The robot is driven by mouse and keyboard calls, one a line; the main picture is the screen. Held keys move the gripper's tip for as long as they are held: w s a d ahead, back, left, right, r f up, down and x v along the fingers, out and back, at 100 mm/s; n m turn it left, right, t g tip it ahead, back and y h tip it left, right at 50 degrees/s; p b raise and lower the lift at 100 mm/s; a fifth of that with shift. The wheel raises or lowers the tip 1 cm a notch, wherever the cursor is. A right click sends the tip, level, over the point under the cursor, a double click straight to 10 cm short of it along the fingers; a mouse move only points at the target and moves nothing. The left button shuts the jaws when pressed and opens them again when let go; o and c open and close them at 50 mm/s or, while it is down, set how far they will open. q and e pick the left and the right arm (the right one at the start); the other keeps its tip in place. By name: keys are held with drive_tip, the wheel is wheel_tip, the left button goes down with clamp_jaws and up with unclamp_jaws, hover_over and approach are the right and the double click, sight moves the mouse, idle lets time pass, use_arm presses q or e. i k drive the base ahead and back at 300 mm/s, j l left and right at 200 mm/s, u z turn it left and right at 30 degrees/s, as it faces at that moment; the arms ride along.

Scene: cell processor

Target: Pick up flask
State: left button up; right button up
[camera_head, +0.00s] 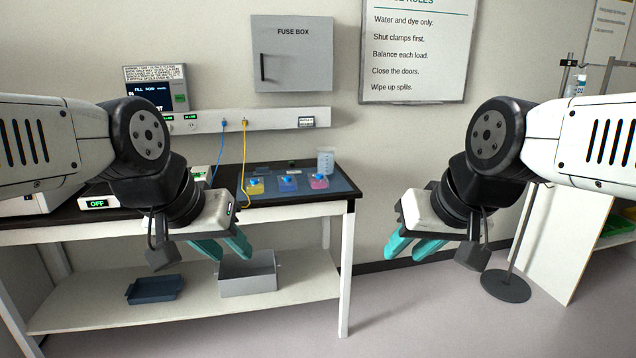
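Three small flasks with blue caps stand in a row on a blue-grey mat (335,182) on the dark bench top: a yellow flask (255,187), a blue flask (288,186) and a pink flask (319,183). My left gripper (222,249) has teal fingers held apart with nothing between them; it is in front of the bench, lower in the picture than the flasks and left of them. My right gripper (413,247) also has its teal fingers apart and empty, over open floor to the right of the bench.
A clear beaker (326,161) stands behind the pink flask. Blue and yellow cables hang from the wall rail (275,119) onto the bench. A grey box (248,275) and a dark blue tray (155,289) lie on the lower shelf. A pole on a round base (506,286) stands right.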

sight(319, 180)
drive_tip(key=i+j+z, duration=0.1)
drive_tip(key=z, duration=0.7)
drive_tip(key=i+j+z, duration=0.25)
drive_tip(key=j+z, duration=0.25)
drive_tip(key=j, duration=0.15)
drive_tip(key=i+j+z, duration=0.1)
drive_tip(key=j+z, duration=0.45)
drive_tip(key=j, duration=0.2)
drive_tip(key=i+j, duration=0.1)
drive_tip(key=j, duration=0.85)
drive_tip(key=i+j+z, duration=0.1)
drive_tip(key=j, duration=0.85)
